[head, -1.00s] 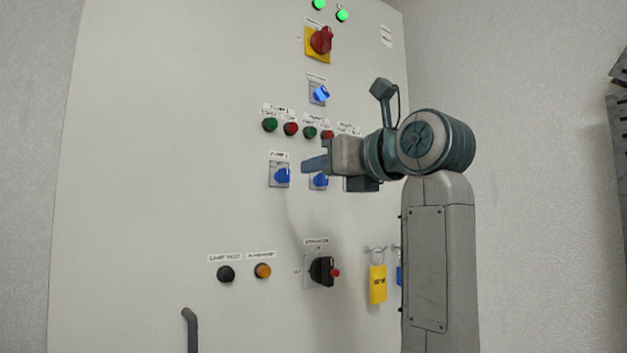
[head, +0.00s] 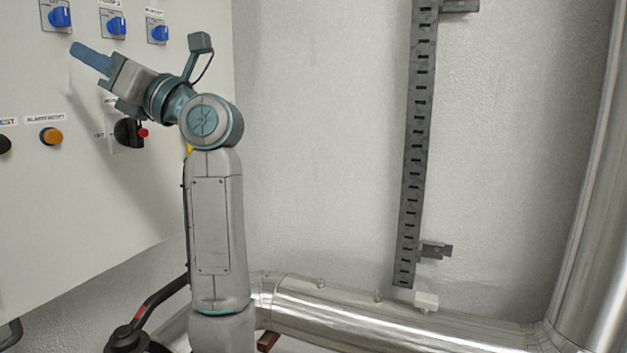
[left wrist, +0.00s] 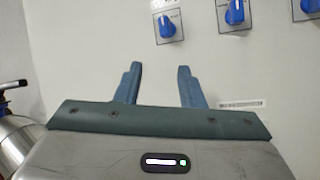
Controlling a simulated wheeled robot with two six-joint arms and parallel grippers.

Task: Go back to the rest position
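My left gripper (head: 92,58) is in front of the light control panel (head: 60,215), at the left of the head view. In the left wrist view its two blue fingers (left wrist: 158,85) stand apart with nothing between them, so it is open and empty. Blue rotary switches on the panel lie just beyond the fingertips. One blue switch (left wrist: 166,27) shows above the fingers, apart from them. My right gripper is in neither view.
An orange button (head: 51,136) and a black rotary switch with a red button (head: 128,133) are on the panel near my arm. A shiny pipe (head: 390,325) runs low along the wall. A slotted metal rail (head: 415,150) hangs at the right. The wall between is clear.

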